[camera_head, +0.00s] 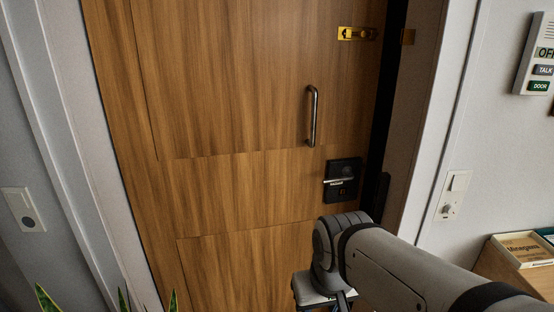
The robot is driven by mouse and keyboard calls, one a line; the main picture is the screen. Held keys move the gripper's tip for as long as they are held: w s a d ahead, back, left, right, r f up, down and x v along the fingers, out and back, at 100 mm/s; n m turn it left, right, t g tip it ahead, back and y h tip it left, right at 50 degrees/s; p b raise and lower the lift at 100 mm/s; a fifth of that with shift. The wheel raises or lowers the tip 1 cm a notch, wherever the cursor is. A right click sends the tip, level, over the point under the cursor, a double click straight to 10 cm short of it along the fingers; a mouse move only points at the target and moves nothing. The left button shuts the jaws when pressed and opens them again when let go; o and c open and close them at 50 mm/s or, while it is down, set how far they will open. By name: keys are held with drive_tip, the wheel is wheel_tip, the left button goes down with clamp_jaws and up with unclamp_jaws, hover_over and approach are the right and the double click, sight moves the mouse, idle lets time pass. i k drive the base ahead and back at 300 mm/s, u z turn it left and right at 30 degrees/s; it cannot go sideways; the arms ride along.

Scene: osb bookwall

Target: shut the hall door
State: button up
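The hall door (230,120) is a brown wood-grain door that fills the middle of the view. A dark gap runs down its right edge, between it and the frame, so it looks slightly ajar. It has a vertical metal pull handle (312,116), a black lock plate with a lever (341,180) below it, and a brass latch (357,33) near the top. My arm comes in from the lower right and ends in front of the lower door. My gripper (338,300) is only partly in view at the bottom edge; its fingertips are cut off or hidden.
A white door frame (425,130) stands on the right, and another on the left. A switch plate (453,195) and an intercom (540,65) are on the right wall. A wooden cabinet (508,272) stands lower right. Plant leaves (45,299) show lower left.

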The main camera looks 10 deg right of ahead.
sight(227, 120)
drive_tip(key=u, duration=0.1)
drive_tip(key=i, duration=1)
drive_tip(key=u, duration=0.15)
